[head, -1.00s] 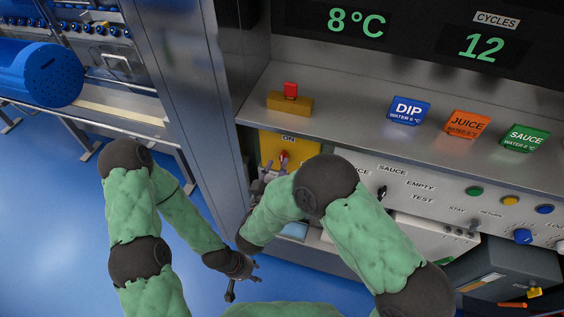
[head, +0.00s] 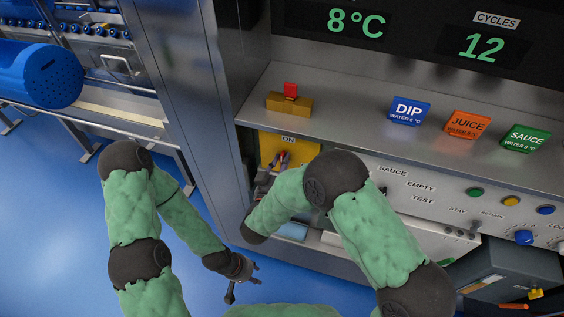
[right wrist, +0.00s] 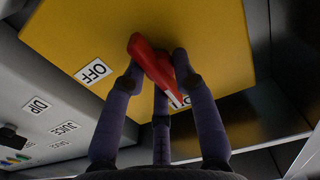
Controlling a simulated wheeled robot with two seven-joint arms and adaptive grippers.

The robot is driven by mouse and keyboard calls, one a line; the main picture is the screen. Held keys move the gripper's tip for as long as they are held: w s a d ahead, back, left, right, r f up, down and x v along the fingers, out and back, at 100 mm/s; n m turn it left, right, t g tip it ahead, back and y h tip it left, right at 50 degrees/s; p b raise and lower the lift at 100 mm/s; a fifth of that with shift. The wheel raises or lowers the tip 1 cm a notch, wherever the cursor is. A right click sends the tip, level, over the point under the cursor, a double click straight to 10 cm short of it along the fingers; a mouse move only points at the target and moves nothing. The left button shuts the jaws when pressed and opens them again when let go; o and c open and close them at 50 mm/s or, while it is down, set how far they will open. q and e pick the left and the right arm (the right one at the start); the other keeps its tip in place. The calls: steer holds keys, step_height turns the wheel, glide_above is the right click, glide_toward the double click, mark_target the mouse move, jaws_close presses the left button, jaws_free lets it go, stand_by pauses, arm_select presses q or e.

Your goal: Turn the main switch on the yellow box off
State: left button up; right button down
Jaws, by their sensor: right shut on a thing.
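The yellow box (head: 273,147) is on the front of the machine, left of the white panel, with an ON label (head: 288,139). Its red switch handle (head: 284,156) is partly covered by my right gripper (head: 277,169). In the right wrist view, my right gripper (right wrist: 157,68) has its fingers on either side of the red handle (right wrist: 152,62), shut on it. The OFF label (right wrist: 93,71) is clear to the left; the handle partly covers another label (right wrist: 181,98). My left gripper (head: 246,281) hangs low over the blue floor, open and empty.
The DIP (head: 409,111), JUICE (head: 467,125) and SAUCE (head: 525,138) blocks are farther right. A steel pillar (head: 190,80) rises left of the box.

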steer(key=m+b, duration=0.5)
steer(key=m, duration=0.1)
steer(key=shift+b, duration=0.3)
steer(key=m+b, duration=1)
steer(key=shift+d, duration=0.1)
steer(key=shift+m+b, duration=1.1)
steer(key=shift+b, duration=0.15)
steer(key=shift+r, duration=0.1)
steer(key=c, duration=1)
jaws_free()
